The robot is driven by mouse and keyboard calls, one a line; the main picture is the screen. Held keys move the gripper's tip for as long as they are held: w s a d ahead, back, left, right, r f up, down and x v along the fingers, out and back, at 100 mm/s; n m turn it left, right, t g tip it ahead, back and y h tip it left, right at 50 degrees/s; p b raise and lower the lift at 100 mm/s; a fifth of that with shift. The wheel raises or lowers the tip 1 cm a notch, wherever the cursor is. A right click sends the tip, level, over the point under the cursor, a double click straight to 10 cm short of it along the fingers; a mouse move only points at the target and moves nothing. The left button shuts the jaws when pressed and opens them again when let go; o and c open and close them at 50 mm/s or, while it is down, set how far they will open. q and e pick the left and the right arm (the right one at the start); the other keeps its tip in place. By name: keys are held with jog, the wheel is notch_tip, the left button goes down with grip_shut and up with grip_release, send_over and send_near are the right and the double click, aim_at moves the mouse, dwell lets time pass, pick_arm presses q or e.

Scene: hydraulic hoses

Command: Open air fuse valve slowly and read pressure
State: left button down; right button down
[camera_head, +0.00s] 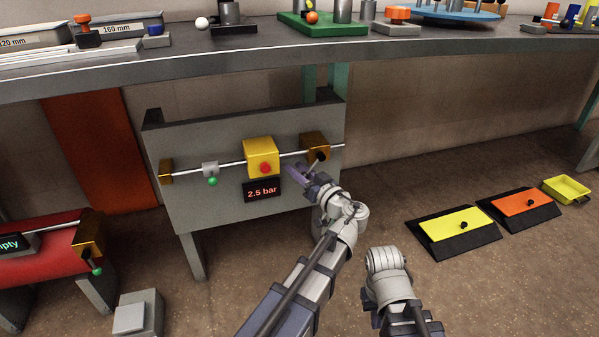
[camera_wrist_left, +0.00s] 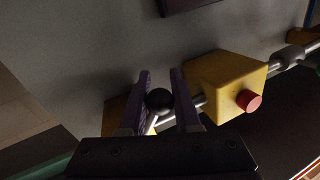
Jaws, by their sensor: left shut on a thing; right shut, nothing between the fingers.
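A grey panel (camera_head: 205,204) on legs carries a horizontal pipe. On the pipe are a small grey valve with a green knob (camera_head: 213,181), a yellow box with a red button (camera_head: 262,157) and a brass block (camera_head: 314,141) with a black-knobbed lever at the right. A display (camera_head: 262,191) below the yellow box reads "2.5 bar". My left gripper (camera_head: 300,172) is at the lever; in the left wrist view its fingers are closed on either side of the black knob (camera_wrist_left: 159,100). The yellow box (camera_wrist_left: 222,85) is beside it there. My right arm shows low in the head view, its fingers out of sight.
A workbench (camera_head: 300,52) with several parts runs above the panel. A red tank (camera_head: 45,262) with a brass block and green knob stands at the left. Yellow (camera_head: 456,225) and orange (camera_head: 522,202) pads and a yellow tray (camera_head: 566,189) lie on the floor at right.

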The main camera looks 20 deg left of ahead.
pick_arm(q)
jog(key=shift+s+r, duration=0.1)
jog(key=c, duration=0.6)
grip_release()
